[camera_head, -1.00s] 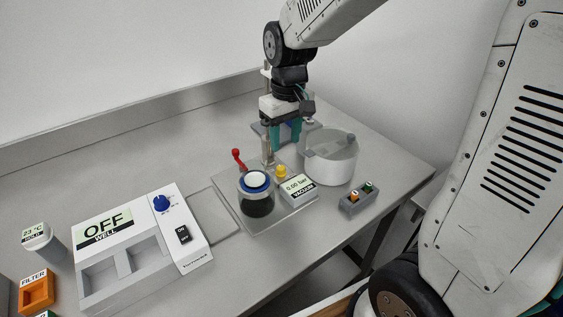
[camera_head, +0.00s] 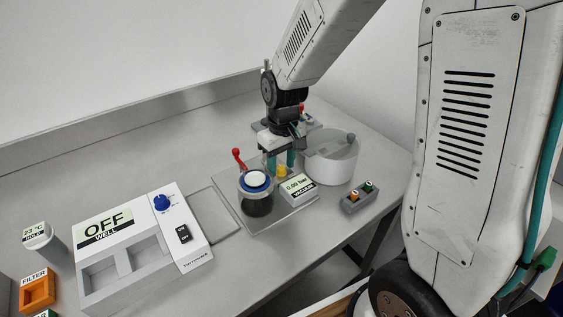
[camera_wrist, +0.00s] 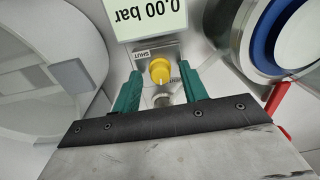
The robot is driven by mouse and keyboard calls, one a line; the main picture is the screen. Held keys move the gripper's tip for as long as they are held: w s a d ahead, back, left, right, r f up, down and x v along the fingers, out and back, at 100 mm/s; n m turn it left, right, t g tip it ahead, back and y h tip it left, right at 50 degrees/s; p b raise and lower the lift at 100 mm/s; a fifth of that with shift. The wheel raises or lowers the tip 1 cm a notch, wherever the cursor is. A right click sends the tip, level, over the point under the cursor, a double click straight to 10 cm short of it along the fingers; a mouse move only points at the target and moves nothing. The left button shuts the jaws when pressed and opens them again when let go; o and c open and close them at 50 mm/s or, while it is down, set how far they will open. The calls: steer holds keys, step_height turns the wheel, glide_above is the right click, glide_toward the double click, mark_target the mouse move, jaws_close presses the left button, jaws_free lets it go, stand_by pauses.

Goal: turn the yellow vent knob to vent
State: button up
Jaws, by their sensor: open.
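The yellow vent knob (camera_head: 282,171) stands on a small post between the blue-rimmed jar and the vacuum gauge. In the wrist view the knob (camera_wrist: 160,70) lies between and just beyond the two teal fingertips, with a pale pointer mark on it and a "SHUT" label (camera_wrist: 145,55) beside it. A second label next to it is partly hidden by a finger. My gripper (camera_head: 280,165) is open above and behind the knob. In the wrist view my gripper (camera_wrist: 158,78) has a finger on each side of the knob, with no clear contact.
The vacuum gauge (camera_head: 298,187) reads 0.00 bar. The jar (camera_head: 257,203) and the red-handled lever (camera_head: 238,157) stand close on the left. A white round tank (camera_head: 328,165) is close on the right. A heater unit (camera_head: 130,250) reads OFF.

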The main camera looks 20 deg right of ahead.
mark_target(282, 166)
jaws_close()
steer(key=shift+n, duration=0.7)
jaws_free()
step_height(282, 166, up, 8)
steer(key=shift+d+f, duration=0.1)
stand_by(0.4)
